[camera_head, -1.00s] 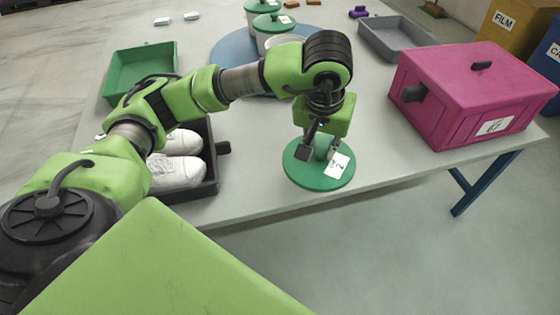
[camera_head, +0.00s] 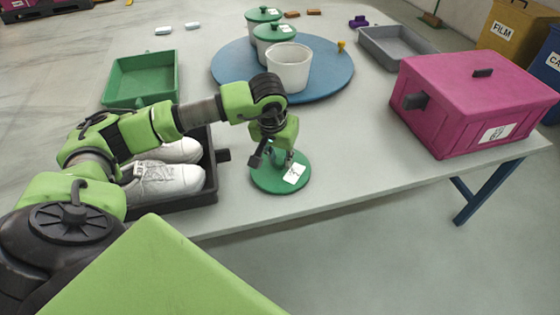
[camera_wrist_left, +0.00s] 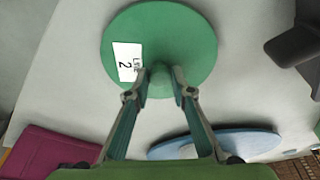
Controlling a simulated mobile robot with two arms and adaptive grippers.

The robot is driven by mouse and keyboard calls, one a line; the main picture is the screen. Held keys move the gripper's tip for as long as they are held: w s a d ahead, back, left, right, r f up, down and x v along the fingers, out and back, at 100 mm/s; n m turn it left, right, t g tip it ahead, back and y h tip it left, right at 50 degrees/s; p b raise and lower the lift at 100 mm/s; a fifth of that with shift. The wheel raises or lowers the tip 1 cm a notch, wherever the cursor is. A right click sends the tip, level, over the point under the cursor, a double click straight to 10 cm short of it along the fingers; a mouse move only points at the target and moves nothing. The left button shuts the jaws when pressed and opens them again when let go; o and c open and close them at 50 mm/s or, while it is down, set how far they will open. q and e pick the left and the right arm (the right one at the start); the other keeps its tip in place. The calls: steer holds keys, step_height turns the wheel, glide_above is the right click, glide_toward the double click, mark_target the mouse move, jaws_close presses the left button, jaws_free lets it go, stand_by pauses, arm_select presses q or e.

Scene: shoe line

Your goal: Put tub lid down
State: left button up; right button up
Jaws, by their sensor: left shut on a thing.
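The tub lid (camera_head: 270,182) is a round green disc with a white label marked 2. It is at the front of the grey table, right of the shoe tray. My left gripper (camera_head: 275,160) is above it, shut on its knob. In the left wrist view the lid (camera_wrist_left: 185,35) lies flat beyond the fingers (camera_wrist_left: 160,82), with the knob between the fingertips. I cannot tell whether the lid touches the table. An open white tub (camera_head: 289,68) stands on the round blue mat (camera_head: 330,82). My right gripper is not in view.
A black tray (camera_head: 205,195) with white shoes (camera_head: 165,178) sits just left of the lid. A magenta box (camera_head: 470,95) stands at the right. Two lidded tubs (camera_head: 273,42) share the blue mat. A green tray (camera_head: 112,82) is at left. Table between lid and magenta box is clear.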

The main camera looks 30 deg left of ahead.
mark_target(276, 177)
arm_select(q)
steer(key=shift+f, duration=0.6)
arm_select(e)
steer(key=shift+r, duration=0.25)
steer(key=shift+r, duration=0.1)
arm_select(q)
steer(key=shift+f, duration=0.1)
steer(key=o, duration=1.1)
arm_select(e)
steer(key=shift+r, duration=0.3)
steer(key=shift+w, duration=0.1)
